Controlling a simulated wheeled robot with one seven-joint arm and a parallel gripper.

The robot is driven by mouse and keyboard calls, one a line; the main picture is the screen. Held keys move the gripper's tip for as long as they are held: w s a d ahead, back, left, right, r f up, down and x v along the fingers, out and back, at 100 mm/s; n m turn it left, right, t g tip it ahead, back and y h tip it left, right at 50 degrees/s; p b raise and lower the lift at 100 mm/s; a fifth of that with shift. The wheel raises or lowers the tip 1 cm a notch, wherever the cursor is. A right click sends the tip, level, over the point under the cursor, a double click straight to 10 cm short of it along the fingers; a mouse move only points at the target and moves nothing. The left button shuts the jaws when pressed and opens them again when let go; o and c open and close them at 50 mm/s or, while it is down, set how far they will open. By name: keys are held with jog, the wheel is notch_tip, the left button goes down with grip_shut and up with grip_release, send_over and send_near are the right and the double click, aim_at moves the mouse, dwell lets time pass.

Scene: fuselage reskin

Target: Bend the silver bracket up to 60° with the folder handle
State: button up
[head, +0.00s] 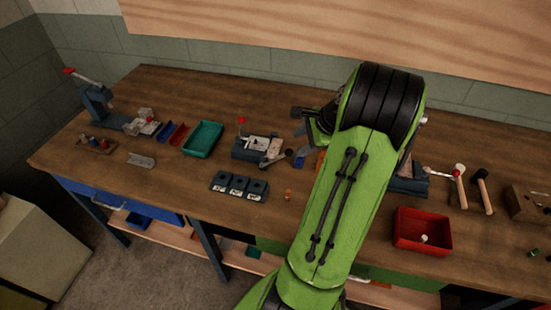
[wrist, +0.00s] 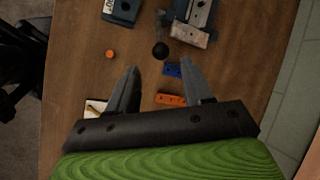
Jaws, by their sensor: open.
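The folder (head: 250,152) is a small blue-grey machine on the middle of the bench, with pale metal plates on top. Its handle ends in a black ball knob (head: 289,152) at the right side. In the wrist view the folder (wrist: 187,36) is at the top, and the black knob (wrist: 160,50) lies just beyond the gap between my fingertips. My gripper (wrist: 158,75) is open and empty, apart from the knob. In the head view my gripper (head: 300,122) is partly hidden by my green arm. I cannot clearly tell the silver bracket from the folder's metal plates.
A blue block (wrist: 172,70) and an orange block (wrist: 171,99) lie near my fingers. A dark block row (head: 239,186), green tray (head: 203,139) and red bin (head: 422,231) stand on the bench. Mallets (head: 483,190) lie at right.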

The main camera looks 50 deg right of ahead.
aim_at(282, 157)
jog(key=b+x, duration=0.1)
jog(key=x, duration=1.1)
jog(key=shift+b, duration=0.35)
grip_shut()
